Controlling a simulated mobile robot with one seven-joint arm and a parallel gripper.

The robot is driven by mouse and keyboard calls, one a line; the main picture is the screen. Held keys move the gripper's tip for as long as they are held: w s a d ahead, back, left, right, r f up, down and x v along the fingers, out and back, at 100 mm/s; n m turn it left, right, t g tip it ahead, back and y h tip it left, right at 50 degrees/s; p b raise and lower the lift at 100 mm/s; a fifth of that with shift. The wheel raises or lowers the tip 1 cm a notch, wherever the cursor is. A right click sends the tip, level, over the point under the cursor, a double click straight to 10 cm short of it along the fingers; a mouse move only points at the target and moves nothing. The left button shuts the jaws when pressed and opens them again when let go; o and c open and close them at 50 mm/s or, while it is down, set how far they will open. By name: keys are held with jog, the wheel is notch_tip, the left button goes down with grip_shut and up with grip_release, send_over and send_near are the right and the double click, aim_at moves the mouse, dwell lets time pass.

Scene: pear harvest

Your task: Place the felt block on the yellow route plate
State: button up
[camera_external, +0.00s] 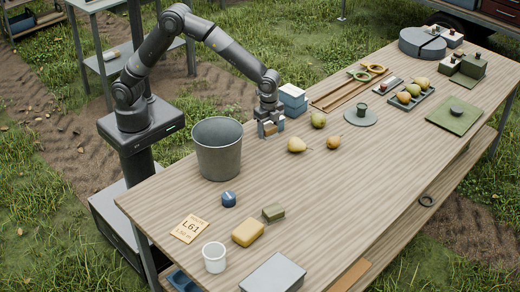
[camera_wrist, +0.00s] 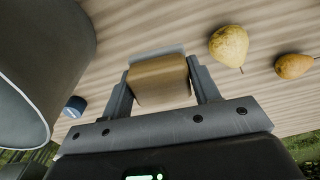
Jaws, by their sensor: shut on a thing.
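My gripper (camera_external: 270,122) is at the table's left side, just behind the grey bucket. It is shut on a tan-brown block with a grey layer along one side, which looks like the felt block (camera_wrist: 160,80). In the wrist view the block sits between the two fingers; its underside is hidden, and I cannot tell whether it touches the table. The yellow route plate (camera_external: 190,229), marked L61, lies flat near the table's front left edge, on the near side of the bucket. Nothing lies on it.
The grey bucket (camera_external: 218,150) stands between my gripper and the plate. A blue round item (camera_external: 229,199), a white cup (camera_external: 214,257), a yellow block (camera_external: 248,232) and a small olive block (camera_external: 273,213) are near the plate. Loose pears (camera_external: 297,145) lie right of my gripper.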

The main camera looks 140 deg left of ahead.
notch_tip(320, 180, up, 12)
jog(key=w+d+m, duration=0.2)
jog(key=w+d, duration=0.1)
jog(key=d, duration=1)
jog(key=w+d+m, duration=0.2)
jog(key=w+d, duration=0.1)
jog(key=d, duration=1.1)
jog(key=s+d+m, duration=0.2)
jog(key=s+d, duration=0.1)
jog(key=d, duration=1)
jog(key=s+d+m, duration=0.2)
jog(key=s+d, duration=0.1)
jog(key=d, duration=1.1)
send_over(190, 228)
notch_tip(190, 228, down, 18)
jog(key=shift+f, duration=0.1)
jog(key=shift+d+f, duration=0.1)
jog(key=shift+f, duration=1.8)
jog(key=shift+f, duration=0.15)
